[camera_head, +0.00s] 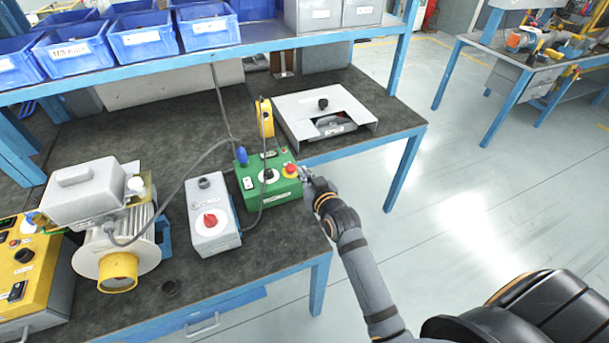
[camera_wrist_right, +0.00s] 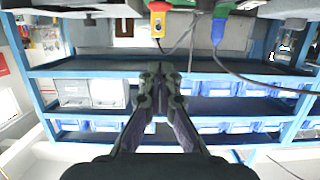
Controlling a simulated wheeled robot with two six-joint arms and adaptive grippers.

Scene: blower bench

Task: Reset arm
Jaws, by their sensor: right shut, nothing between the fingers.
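My right arm reaches in from the lower right in the head view. My left gripper is in neither view.
A grey box with a red knob (camera_head: 211,232), a blower (camera_head: 118,250) and a yellow control box (camera_head: 30,272) stand on the bench to the left. A grey cover (camera_head: 300,105) lies behind. Cables hang near the green box.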

